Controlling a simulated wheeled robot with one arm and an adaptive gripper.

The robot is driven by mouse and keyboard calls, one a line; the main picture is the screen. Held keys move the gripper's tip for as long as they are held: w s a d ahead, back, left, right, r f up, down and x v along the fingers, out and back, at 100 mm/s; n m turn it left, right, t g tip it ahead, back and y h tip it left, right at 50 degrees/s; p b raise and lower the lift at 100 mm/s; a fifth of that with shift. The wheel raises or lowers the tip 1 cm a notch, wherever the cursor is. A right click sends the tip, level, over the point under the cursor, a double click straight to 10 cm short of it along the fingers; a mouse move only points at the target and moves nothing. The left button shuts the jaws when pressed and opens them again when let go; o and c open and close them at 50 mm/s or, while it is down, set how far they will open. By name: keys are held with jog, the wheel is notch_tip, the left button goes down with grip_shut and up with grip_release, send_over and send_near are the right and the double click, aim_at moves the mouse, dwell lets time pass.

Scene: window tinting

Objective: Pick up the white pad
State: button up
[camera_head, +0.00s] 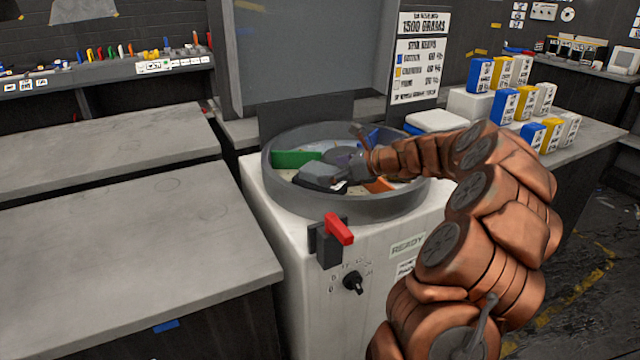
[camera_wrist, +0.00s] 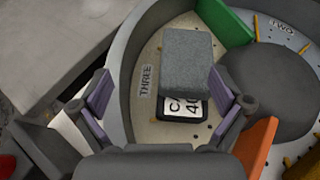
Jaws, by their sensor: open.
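A pale grey, rough-faced block (camera_wrist: 187,60) lies in the section marked THREE of the round basin (camera_wrist: 122,75); it looks like the white pad, though its colour reads grey. A dark-edged piece with a white label (camera_wrist: 183,108) shows at its near end, partly covered. My gripper (camera_wrist: 160,91) is open, its two purple-lined fingers apart, with the block ahead and between them; I see no contact. In the head view my gripper (camera_head: 345,183) reaches into the basin (camera_head: 345,207) from the right and hides part of its inside.
Green (camera_wrist: 226,22) and orange (camera_wrist: 256,148) dividers stand beside the section. The basin's raised rim surrounds my gripper. A red lever (camera_head: 339,229) sticks out in front. Blue, yellow and white boxes (camera_head: 505,105) stand right. The left tables (camera_head: 120,260) are clear.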

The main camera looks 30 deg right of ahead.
aim_at(325, 170)
jog(key=d, duration=0.1)
jog(key=d+f+m, duration=0.1)
jog(key=d, duration=0.1)
jog(key=shift+d+f+t+h, duration=0.1)
jog(key=shift+d+t+h, duration=0.2)
jog(key=shift+h, duration=0.1)
jog(key=shift+w+f+m, duration=0.1)
jog(key=shift+w+m, duration=0.2)
jog(key=shift+r+b+x, duration=0.2)
jog(key=shift+b+x, duration=0.15)
jog(key=shift+x, duration=3.25)
jog(key=shift+a, duration=0.1)
jog(key=c, duration=1.1)
jog(key=shift+o, duration=0.2)
jog(key=shift+r, duration=0.1)
